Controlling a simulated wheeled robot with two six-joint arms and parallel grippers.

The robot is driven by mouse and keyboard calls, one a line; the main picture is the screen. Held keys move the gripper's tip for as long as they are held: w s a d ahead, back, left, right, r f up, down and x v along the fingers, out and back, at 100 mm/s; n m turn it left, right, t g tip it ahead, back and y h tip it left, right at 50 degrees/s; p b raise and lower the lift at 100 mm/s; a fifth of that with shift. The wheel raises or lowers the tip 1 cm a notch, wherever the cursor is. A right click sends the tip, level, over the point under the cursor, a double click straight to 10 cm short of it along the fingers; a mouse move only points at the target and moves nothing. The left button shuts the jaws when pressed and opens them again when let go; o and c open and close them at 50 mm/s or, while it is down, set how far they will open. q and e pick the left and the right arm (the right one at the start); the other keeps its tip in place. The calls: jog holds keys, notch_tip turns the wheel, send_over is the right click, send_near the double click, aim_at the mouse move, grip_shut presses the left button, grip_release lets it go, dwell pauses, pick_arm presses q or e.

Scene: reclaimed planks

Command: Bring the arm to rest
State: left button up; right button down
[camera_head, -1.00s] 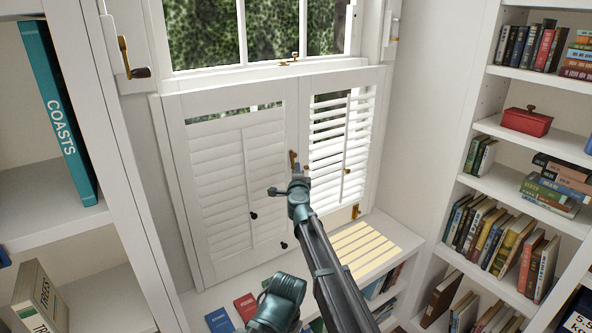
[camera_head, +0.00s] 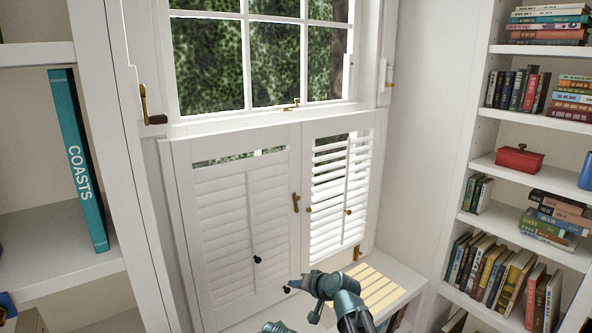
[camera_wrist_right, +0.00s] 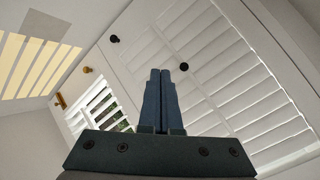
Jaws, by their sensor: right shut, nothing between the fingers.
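My right gripper (camera_head: 292,285) is low in the head view, in front of the lower part of the left shutter panel (camera_head: 225,240). Its two fingers are pressed together with nothing between them, as the right wrist view (camera_wrist_right: 160,75) shows. My right forearm is folded below it at the bottom edge. The left panel's slats look closed; the right panel's slats (camera_head: 330,220) are open and bright. A black knob (camera_head: 257,260) sits on the left panel. I cannot tell from the head view how far the fingertips are from the panel. My left gripper is not in view.
A window (camera_head: 270,65) is above the shutters. A bookcase with books and a red box (camera_head: 519,159) is on the right. A shelf with a teal book (camera_head: 80,160) is close on the left. A sunlit ledge (camera_head: 398,282) lies below the right panel.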

jog(key=s+d+f+n+g+h, duration=0.1)
jog(key=s+d+f+g+h, duration=0.35)
jog(key=s+d, duration=0.6)
jog(key=s+d+f+n+g+h, duration=0.1)
jog(key=s+d+f+g+h, duration=0.45)
jog(key=s, duration=0.85)
jog(key=s+a+n+t+y, duration=0.1)
jog(key=s+a+n+y, duration=0.1)
jog(key=s+a, duration=0.3)
jog(key=a+n, duration=0.1)
jog(key=a, duration=0.3)
jog(key=shift+s+a+r+n, duration=0.15)
jog(key=shift+a+n, duration=0.25)
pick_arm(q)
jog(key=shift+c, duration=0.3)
